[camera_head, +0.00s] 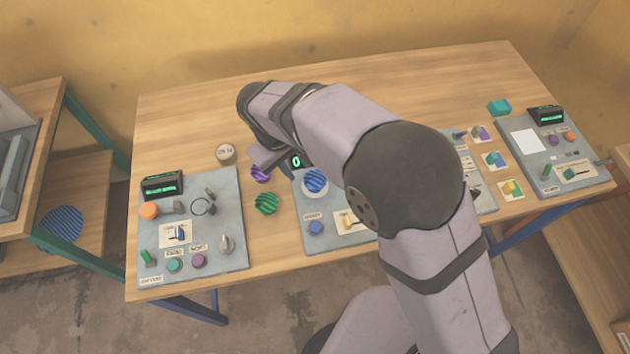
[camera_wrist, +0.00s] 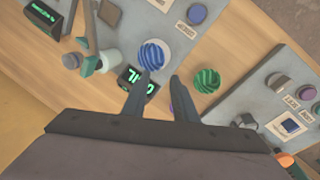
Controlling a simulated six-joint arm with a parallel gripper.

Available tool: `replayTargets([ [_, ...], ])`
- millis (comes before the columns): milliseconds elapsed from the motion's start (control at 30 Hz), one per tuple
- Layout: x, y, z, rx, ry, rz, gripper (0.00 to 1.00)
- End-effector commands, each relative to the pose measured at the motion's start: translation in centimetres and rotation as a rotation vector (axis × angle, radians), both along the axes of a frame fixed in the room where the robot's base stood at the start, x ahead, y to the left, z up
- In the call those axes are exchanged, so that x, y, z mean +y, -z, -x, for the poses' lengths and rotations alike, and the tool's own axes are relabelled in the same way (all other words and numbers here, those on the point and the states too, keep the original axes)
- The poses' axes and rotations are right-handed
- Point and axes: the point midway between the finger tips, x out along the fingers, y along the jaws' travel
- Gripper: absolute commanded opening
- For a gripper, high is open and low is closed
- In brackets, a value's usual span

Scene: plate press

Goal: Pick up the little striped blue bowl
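The little striped blue bowl (camera_head: 316,181) sits on the grey middle panel, beside a green-lit display (camera_head: 296,161). It also shows in the wrist view (camera_wrist: 152,54), beyond my fingertips. My gripper (camera_wrist: 160,78) is open, with nothing between its two fingers. In the head view, my gripper (camera_head: 266,160) is partly hidden by my wrist and appears left of the blue bowl, near the purple striped bowl. A green striped bowl (camera_head: 266,203) stands on the wood between two panels and shows right of the blue bowl in the wrist view (camera_wrist: 206,80).
A purple striped bowl (camera_head: 260,174) is behind the green one. A larger blue striped round piece (camera_head: 62,228) is on the shelf at left. Control panels with knobs stand left (camera_head: 205,265) and right (camera_head: 540,150). The table's back (camera_head: 200,110) is mostly clear.

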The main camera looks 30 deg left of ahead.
Motion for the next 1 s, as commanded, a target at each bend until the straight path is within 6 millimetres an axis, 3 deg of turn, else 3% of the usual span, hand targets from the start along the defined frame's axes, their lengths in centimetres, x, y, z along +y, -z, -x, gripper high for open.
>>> replayTargets([
  [67,-1.0,0.2,0.1,0.001,0.033,0.028,0.26],
  [733,-1.3,2.7,-0.3,0.003,0.047,0.026,0.26],
  [1000,-1.5,5.5,-0.6,0.004,0.047,0.029,0.26],
])
